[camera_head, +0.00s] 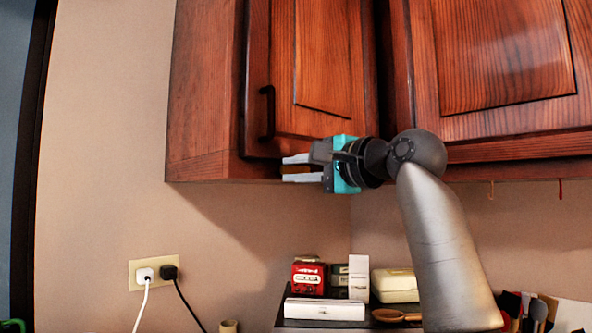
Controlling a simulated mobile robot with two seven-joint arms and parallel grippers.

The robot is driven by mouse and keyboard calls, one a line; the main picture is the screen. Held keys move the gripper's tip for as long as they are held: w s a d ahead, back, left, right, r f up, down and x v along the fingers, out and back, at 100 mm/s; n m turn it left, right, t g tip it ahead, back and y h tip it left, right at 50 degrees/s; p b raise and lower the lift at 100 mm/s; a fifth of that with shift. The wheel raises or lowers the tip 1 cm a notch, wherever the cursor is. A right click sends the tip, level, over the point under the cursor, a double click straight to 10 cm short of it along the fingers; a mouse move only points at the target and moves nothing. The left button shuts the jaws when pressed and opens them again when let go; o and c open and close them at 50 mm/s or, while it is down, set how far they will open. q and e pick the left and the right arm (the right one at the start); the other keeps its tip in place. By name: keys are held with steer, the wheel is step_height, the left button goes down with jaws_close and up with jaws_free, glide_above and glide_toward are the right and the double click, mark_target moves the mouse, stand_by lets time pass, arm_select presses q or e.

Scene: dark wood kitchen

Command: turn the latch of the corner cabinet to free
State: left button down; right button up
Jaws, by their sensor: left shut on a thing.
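The corner cabinet (325,60) is reddish wood and hangs on the wall at the top centre. Its door appears closed and has a dark vertical handle (267,113) near its left edge. My left gripper (296,168), grey with a teal body, is at the cabinet's lower edge, below and right of the handle. Its two pale fingers point left, with a narrow gap between them. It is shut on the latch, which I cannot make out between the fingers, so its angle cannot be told. My right gripper is not in view.
Another wall cabinet (505,60) adjoins on the right. Below, a red appliance (309,278), a white box (324,309), a cream box (395,285) and a wooden spoon (397,316) stand or lie on a dark surface. A wall socket (154,272) holds two plugs. The wall left of the gripper is clear.

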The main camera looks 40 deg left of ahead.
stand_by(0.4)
arm_select(q)
steer(key=c, duration=0.8)
jaws_free()
steer(key=d, duration=0.5)
steer(key=s+d, duration=0.1)
steer(key=d, duration=0.4)
steer(key=d+b, duration=0.1)
steer(key=d, duration=0.4)
steer(key=shift+s+d, duration=0.1)
steer(key=shift+s, duration=0.05)
